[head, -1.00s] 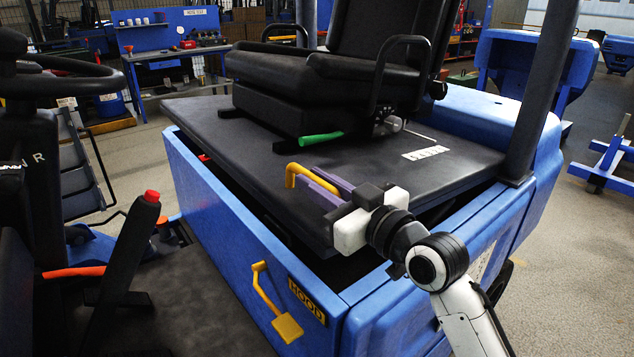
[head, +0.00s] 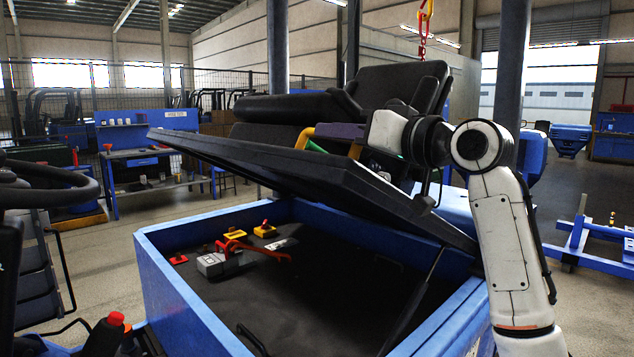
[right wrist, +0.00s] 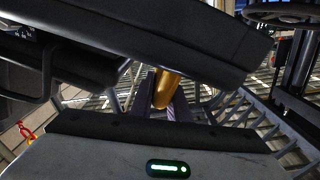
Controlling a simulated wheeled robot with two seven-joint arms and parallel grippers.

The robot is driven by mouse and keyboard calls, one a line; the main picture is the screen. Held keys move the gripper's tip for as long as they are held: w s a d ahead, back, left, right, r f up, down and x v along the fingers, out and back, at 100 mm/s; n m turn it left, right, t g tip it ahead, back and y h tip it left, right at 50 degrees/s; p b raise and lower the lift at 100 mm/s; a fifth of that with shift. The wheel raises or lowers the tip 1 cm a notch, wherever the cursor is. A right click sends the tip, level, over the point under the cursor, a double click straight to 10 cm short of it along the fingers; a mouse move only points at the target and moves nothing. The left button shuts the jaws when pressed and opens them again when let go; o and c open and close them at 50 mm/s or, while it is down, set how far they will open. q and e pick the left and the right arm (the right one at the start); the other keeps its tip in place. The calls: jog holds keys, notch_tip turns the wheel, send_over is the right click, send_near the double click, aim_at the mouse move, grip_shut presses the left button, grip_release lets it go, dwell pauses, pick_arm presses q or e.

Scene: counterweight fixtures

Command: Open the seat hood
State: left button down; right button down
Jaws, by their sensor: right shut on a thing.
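The seat hood (head: 290,165) is a black panel carrying the black seat (head: 290,108). It is tilted up, its left edge raised well above the blue body (head: 180,290) and its right edge low. My right gripper (head: 322,134), with purple fingers, is shut on the yellow handle (head: 304,137) on top of the hood. In the right wrist view the handle (right wrist: 163,92) shows between the fingers. A dark strut (head: 415,298) runs from the hood down into the open compartment. My left gripper is not in view.
The compartment holds a grey unit with a red lever (head: 222,262), yellow caps (head: 265,229) and a red plug (head: 178,259). A steering wheel (head: 50,185) stands at the left. A blue workbench (head: 150,160) is behind. A chain hook (head: 424,25) hangs above.

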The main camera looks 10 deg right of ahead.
jog(key=w+d+r+m, duration=0.1)
jog(key=w+d+r, duration=0.2)
jog(key=r, duration=0.3)
jog(key=shift+d+r, duration=0.2)
jog(key=shift+d, duration=0.5)
jog(key=c, duration=1.7)
grip_release()
jog(key=shift+s, duration=0.1)
jog(key=shift+s, duration=0.1)
jog(key=b+v, duration=0.3)
jog(key=v, duration=0.7)
jog(key=shift+s+d, duration=0.1)
